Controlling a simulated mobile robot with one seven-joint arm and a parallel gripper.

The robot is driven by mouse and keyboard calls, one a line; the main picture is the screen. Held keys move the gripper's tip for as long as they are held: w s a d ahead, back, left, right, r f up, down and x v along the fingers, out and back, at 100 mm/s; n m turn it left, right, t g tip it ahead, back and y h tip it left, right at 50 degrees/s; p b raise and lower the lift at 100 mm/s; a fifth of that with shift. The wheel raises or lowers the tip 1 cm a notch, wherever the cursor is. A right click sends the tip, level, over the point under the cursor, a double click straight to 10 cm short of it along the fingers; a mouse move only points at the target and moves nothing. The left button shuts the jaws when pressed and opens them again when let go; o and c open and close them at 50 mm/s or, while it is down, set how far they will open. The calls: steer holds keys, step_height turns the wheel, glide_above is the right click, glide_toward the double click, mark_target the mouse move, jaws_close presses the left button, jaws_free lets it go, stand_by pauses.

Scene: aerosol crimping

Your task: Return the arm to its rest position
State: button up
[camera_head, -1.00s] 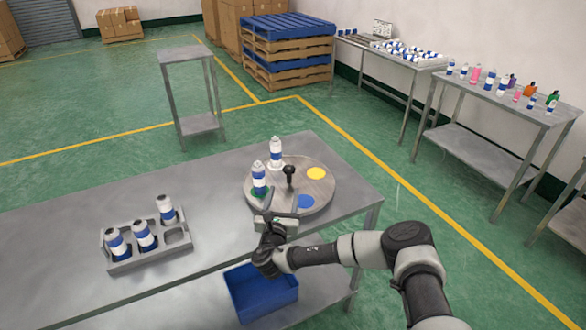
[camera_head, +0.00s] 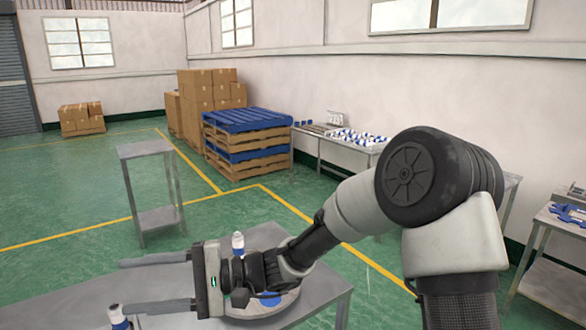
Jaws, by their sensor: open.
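My gripper (camera_head: 155,282) is open and empty, its two fingers pointing left, raised above the metal table (camera_head: 60,308). My arm crosses the right half of the view and is bent high at the elbow. Behind my gripper, the round turntable (camera_head: 262,308) is partly hidden. A white and blue can (camera_head: 238,243) shows beyond the gripper; its lower part is hidden. A blue spot (camera_head: 270,298) shows on the turntable. The top of another can (camera_head: 118,316) shows at the bottom edge, below the fingers.
A small metal stand (camera_head: 148,185) is behind the table. Blue-topped pallets (camera_head: 248,150) and cardboard boxes (camera_head: 210,98) are farther back. A side table with cans (camera_head: 360,138) is partly behind my arm. Green floor is free at the left.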

steer(key=s+d+f+n+t+h, duration=0.1)
steer(key=s+d+f+n+h, duration=0.1)
steer(key=s+d+h, duration=0.45)
steer(key=s+d+f+n+t+h, duration=0.1)
steer(key=d+h, duration=0.2)
steer(key=d, duration=0.6)
steer(key=s+d+r+t+h, duration=0.1)
steer(key=d+t+h, duration=0.1)
steer(key=d, duration=0.6)
steer(key=s+d+r+t+h, duration=0.1)
steer(key=d+r+t+h, duration=0.1)
steer(key=d, duration=0.7)
steer(key=s+d+r+m+t+h, duration=0.1)
steer(key=d+r+t+h, duration=0.1)
steer(key=d, duration=0.6)
steer(key=shift+s+d+t+h, duration=0.25)
steer(key=shift+t+h, duration=0.55)
steer(key=shift+h, duration=0.35)
